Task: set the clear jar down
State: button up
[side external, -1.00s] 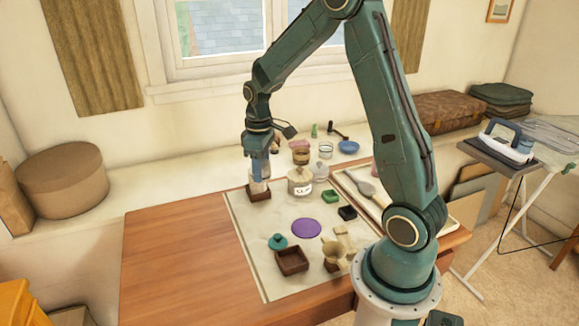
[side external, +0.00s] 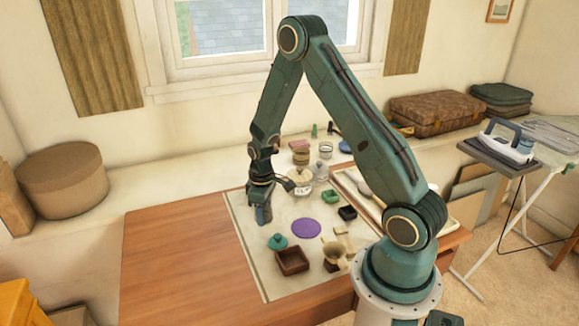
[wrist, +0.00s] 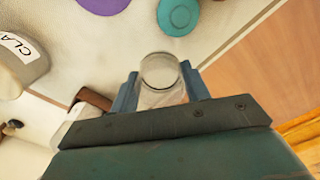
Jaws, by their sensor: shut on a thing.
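The clear jar (wrist: 162,76) is between the two blue fingers of my gripper (wrist: 160,90) in the wrist view, and the gripper is shut on it. In the side view my gripper (side external: 263,214) points down over the left part of the pale mat (side external: 270,258). There the fingers hide the jar, and I cannot tell whether its base touches the mat.
A purple disc (side external: 306,228), a teal lid (side external: 278,241) and a brown square tray (side external: 292,261) lie to the right and nearer. The jar labelled CLAY (wrist: 22,62) also stands on the mat. Bare wooden table (side external: 180,240) is at left.

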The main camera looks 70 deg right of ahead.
aim_at(265, 233)
jog(key=shift+f, duration=0.55)
jog(key=shift+f, duration=0.1)
jog(key=shift+f, duration=1.8)
jog(key=shift+f, duration=0.1)
jog(key=o, duration=1)
notch_tip(265, 233, up, 12)
jog(key=shift+f, duration=0.1)
jog(key=shift+r, duration=0.25)
